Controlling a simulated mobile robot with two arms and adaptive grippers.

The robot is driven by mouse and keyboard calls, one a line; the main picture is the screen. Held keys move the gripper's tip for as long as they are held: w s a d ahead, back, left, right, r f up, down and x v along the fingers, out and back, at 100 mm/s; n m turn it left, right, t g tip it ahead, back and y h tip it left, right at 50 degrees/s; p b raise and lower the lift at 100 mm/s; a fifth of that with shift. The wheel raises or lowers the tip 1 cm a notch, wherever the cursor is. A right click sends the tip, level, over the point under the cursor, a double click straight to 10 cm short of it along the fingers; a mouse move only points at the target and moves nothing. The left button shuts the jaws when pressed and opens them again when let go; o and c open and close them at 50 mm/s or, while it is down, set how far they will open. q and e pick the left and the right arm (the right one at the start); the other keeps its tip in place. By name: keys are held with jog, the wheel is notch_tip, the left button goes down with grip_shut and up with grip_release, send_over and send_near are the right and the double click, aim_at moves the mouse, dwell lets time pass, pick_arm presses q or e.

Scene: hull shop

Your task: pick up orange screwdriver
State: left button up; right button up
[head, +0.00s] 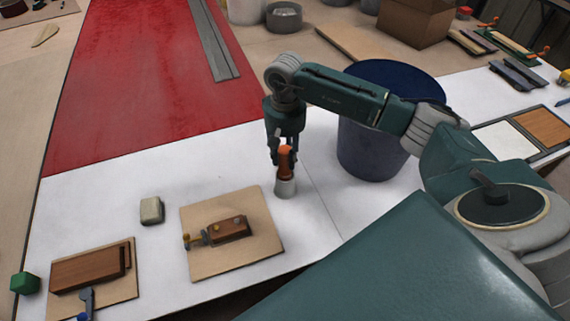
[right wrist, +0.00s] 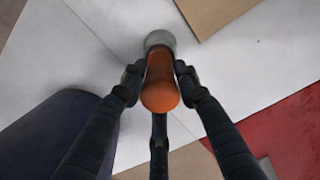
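The orange screwdriver (head: 286,163) stands handle up in a small grey-white cup (head: 285,189) on the white bench; its shaft is hidden. My right gripper (head: 283,155) points down over it, with its fingers around the orange handle. In the right wrist view the orange handle (right wrist: 161,85) lies between the fingertips of my right gripper (right wrist: 160,75), which appear to touch it on both sides. A third finger shows below the handle. The grey cup (right wrist: 160,40) shows behind it. My left gripper is out of view.
A dark blue bin (head: 370,155) stands close right of the gripper, under my right arm. A board with a wooden block and clamp (head: 255,255) lies in front left. A beige block (head: 151,210) and a green block (head: 25,283) are further left. The red panel (head: 150,80) lies behind.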

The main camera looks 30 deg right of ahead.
jog(key=shift+c, duration=1.4)
jog(key=shift+r, duration=0.15)
